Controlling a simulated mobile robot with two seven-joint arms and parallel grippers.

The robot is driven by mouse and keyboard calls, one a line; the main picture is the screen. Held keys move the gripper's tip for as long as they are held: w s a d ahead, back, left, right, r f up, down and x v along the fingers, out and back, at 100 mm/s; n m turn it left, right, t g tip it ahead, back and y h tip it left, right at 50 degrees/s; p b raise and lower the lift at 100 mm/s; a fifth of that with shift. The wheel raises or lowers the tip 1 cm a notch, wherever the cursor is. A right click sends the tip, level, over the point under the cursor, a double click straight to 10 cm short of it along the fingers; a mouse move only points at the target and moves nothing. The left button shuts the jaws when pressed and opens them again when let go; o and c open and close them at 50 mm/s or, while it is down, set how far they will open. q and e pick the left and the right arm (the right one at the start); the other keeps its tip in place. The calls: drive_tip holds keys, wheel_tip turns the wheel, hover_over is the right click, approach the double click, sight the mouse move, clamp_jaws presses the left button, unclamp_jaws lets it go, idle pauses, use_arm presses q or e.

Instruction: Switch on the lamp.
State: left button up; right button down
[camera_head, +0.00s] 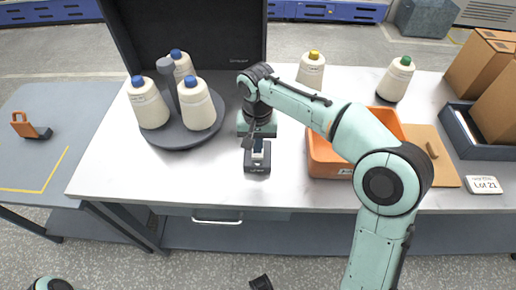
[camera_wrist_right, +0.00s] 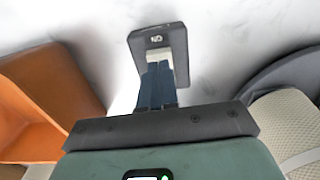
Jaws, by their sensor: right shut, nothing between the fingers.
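A small dark switch box (camera_head: 257,168) stands on the light table near its front edge; it also shows in the wrist view (camera_wrist_right: 176,38). It has a pale part on top and a small marking on its face. My right gripper (camera_head: 257,145) is shut and empty, pointing down over the box. In the wrist view its dark blue fingertips (camera_wrist_right: 157,66) are at the pale part and cover some of it. I cannot tell whether they touch. No lit lamp can be made out. My left gripper cannot be made out.
A round grey tray (camera_head: 172,140) with several blue-topped cones stands left of my right gripper. An orange bin (camera_head: 326,170) is close on the right. A black panel (camera_head: 190,25) stands behind. Cones with yellow (camera_head: 310,72) and green (camera_head: 396,80) tops stand farther back.

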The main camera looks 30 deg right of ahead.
drive_tip(key=shift+f+b, duration=0.6)
drive_tip(key=shift+f, duration=0.35)
idle(0.6)
drive_tip(key=shift+r, duration=0.25)
wheel_tip(320, 180, up, 2)
drive_tip(key=p, duration=0.2)
drive_tip(key=shift+r+p, duration=0.1)
drive_tip(key=shift+p, duration=0.2)
wheel_tip(320, 180, up, 3)
drive_tip(key=shift+f+p, duration=0.15)
drive_tip(key=shift+p, duration=1.05)
drive_tip(key=shift+r+p, duration=0.75)
drive_tip(key=shift+r, duration=0.05)
